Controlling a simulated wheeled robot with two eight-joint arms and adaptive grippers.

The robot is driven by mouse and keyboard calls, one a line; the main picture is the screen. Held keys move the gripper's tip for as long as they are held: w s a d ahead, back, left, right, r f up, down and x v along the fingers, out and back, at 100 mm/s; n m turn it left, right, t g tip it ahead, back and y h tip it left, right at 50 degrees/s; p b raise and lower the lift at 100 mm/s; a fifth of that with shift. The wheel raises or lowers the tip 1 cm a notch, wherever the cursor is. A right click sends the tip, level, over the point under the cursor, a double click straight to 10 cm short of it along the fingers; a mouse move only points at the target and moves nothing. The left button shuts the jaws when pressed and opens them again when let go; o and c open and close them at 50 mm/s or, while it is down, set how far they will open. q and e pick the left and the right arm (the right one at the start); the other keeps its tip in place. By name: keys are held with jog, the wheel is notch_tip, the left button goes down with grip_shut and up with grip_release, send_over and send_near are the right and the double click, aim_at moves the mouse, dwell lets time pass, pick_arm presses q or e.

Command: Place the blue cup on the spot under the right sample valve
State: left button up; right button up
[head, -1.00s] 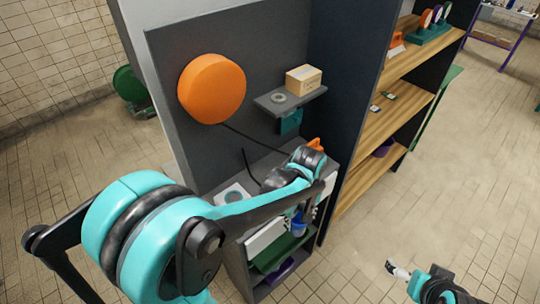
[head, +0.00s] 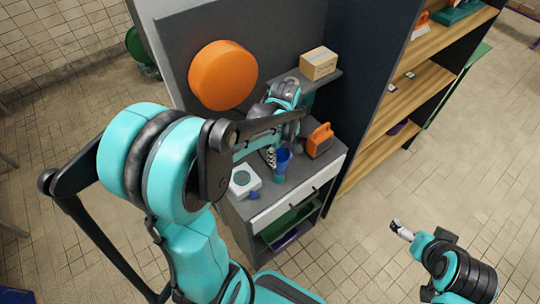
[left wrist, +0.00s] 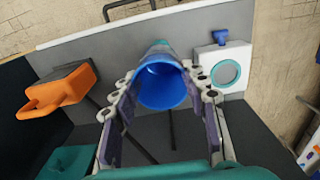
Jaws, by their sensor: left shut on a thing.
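The blue cup (head: 284,154) is over the grey counter (head: 291,190). My left gripper (head: 274,160) is shut on it. In the left wrist view the cup (left wrist: 162,82) sits between the two fingers (left wrist: 160,103), with its open mouth facing the camera. I cannot tell whether its base touches the counter. I cannot make out a sample valve or the spot under one in either current view. My right gripper (head: 400,229) is at the lower right over open floor, far from the cup; its finger gap is too small to read.
A white device with a teal ring (head: 242,180) and a blue knob (head: 254,194) stands left of the cup. An orange object with a handle (head: 319,140) stands to the right. A small shelf holding a cardboard box (head: 318,64) and a large orange disc (head: 223,75) are behind.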

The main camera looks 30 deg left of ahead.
pick_arm(q)
jog(key=w+a, duration=0.2)
jog(key=a, duration=0.4)
jog(key=f, duration=0.2)
jog(key=f+b, duration=0.1)
jog(key=f, duration=0.1)
jog(key=f+b, duration=0.1)
jog(key=f, duration=0.1)
jog(key=shift+w+d+f, duration=0.1)
jog(key=shift+d+f, duration=0.15)
jog(key=shift+f, duration=0.15)
jog(key=shift+a+f, duration=0.1)
jog(key=shift+f, duration=0.1)
jog(key=shift+r, duration=0.1)
jog(key=o, duration=0.5)
jog(key=shift+f, duration=0.2)
jog(key=o, duration=0.5)
jog(key=shift+c, duration=0.2)
jog(key=shift+r, duration=0.15)
